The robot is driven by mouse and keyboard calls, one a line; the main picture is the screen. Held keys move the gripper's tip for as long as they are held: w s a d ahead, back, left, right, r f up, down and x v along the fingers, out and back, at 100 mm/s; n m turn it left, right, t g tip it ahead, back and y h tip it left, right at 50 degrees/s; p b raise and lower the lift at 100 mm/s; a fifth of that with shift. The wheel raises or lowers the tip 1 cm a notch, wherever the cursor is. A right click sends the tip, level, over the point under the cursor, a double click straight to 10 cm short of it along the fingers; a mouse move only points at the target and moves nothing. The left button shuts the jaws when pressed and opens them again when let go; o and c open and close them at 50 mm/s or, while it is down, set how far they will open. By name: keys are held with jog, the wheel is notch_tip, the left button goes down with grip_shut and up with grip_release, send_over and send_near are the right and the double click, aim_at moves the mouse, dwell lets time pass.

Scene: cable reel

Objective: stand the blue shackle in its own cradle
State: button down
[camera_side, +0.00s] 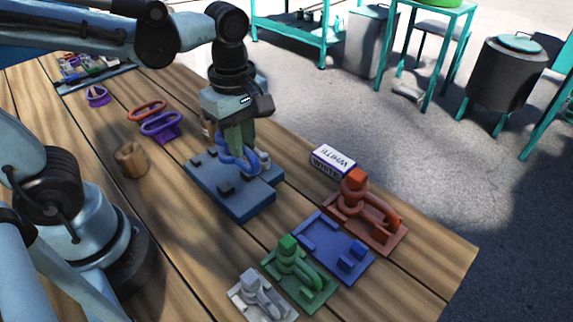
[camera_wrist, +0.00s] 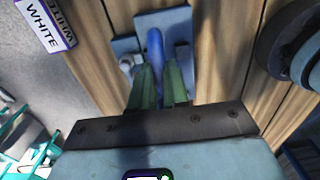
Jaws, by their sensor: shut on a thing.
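The blue shackle (camera_side: 238,160) is between the green fingers of my gripper (camera_side: 239,146), over the slate-blue base plate with small blocks (camera_side: 240,204). In the wrist view the shackle (camera_wrist: 155,50) stands out between the fingertips of my gripper (camera_wrist: 158,80), which are shut on it. I cannot tell whether the shackle touches the plate. The blue cradle (camera_side: 327,250) lies to the right and nearer the camera, with raised blocks at its corner and no shackle in it. It lies between the red and green cradles.
The red cradle (camera_side: 384,236) and green cradle (camera_side: 309,291) each hold a shackle of their own colour. A light grey cradle (camera_side: 264,300) is in front. A white box (camera_side: 333,161) stands behind. A wooden cylinder (camera_side: 132,160) and purple piece (camera_side: 161,128) are at left.

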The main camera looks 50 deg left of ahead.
jog(key=w+d, duration=0.3)
jog(key=d, duration=1.8)
jog(key=shift+f, duration=3.35)
jog(key=shift+f, duration=0.5)
jog(key=c, duration=1)
grip_release()
jog(key=shift+c, duration=0.2)
